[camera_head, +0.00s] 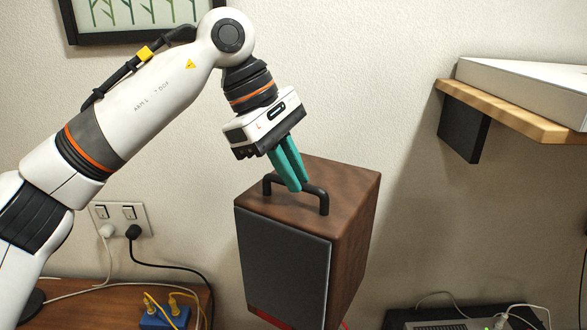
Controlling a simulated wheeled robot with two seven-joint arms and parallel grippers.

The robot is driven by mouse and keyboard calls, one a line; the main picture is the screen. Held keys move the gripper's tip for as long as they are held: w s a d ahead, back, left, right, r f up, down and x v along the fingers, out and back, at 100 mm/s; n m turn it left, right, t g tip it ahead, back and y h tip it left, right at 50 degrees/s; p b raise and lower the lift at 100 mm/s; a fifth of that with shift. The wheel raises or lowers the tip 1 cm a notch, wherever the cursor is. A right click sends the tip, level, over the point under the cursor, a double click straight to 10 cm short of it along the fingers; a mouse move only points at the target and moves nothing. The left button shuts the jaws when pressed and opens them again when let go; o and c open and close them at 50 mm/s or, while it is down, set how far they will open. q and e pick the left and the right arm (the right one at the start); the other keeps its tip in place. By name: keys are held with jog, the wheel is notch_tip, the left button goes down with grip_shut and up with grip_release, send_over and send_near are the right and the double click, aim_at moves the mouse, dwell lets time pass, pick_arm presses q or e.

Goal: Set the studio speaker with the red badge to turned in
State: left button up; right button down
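The studio speaker (284,264) is a brown wooden box with a dark grey front grille and a black handle (318,197) on top. Its front faces left and toward me, and it looks slightly tilted. Red (268,319) shows along its lower front edge; I cannot tell whether this is the badge. Its underside is cut off by the frame, so what is under it is hidden. My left gripper (297,186) comes down from above. Its teal fingers are close together on the handle's bar and look shut on it. My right gripper is not in view.
A wooden shelf (520,118) with a white box (530,82) juts out at the upper right. A wooden desk (90,307) with a blue cable block (165,316) is at lower left. A black case (455,316) with cables is at lower right. The wall is behind.

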pick_arm(q)
jog(key=o, duration=0.4)
jog(key=b+v, duration=0.1)
jog(key=v, duration=1.1)
jog(key=shift+w, duration=0.1)
